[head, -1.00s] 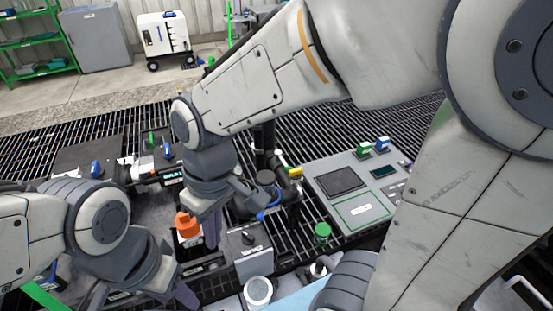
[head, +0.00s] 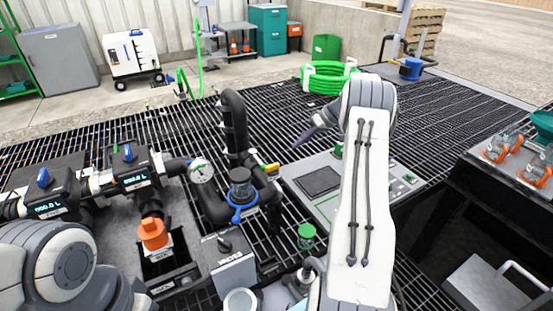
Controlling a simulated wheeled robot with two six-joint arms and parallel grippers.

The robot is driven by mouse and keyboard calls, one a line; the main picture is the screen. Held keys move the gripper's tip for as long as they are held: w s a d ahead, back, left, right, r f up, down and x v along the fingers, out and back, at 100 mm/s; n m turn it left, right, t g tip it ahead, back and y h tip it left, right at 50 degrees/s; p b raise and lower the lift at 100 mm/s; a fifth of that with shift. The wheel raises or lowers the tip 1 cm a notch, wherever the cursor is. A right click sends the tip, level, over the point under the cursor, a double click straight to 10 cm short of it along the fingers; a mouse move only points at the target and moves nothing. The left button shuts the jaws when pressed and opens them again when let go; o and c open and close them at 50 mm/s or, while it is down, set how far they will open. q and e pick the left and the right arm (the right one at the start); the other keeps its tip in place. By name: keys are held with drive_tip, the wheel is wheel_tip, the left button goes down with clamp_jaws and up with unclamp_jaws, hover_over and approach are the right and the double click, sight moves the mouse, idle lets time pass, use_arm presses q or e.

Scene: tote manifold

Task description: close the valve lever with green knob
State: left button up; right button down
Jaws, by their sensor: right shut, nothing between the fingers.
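A green cylindrical knob (head: 306,232) stands upright at the front edge of the grey panel box, right of centre. A small green upright handle (head: 115,157) shows among the pipes at left, near blue handles (head: 128,152). I cannot tell which green part is the valve lever's knob, or any lever's position. My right gripper (head: 303,140) is shut and empty, pointing left above the back of the panel box, apart from the green knob. My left gripper (head: 132,300) is low at the bottom left; its fingers are not clear.
The grey panel box (head: 325,204) is partly hidden by my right arm. A black pipe with a blue-ringed fitting (head: 240,190) and a gauge (head: 201,171) stand left of it. An orange cap (head: 152,234) is near my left arm. A dark bench (head: 480,195) is at right.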

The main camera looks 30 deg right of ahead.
sight(258, 160)
use_arm(q)
drive_tip(key=shift+r+p, duration=0.75)
drive_tip(key=shift+p, duration=0.05)
use_arm(e)
drive_tip(key=w+a+f, duration=0.4)
drive_tip(key=a+f, duration=0.2)
drive_tip(key=a, duration=0.2)
drive_tip(key=shift+w+a+f, duration=0.25)
drive_tip(key=shift+f, duration=0.1)
use_arm(q)
drive_tip(key=shift+f, duration=0.1)
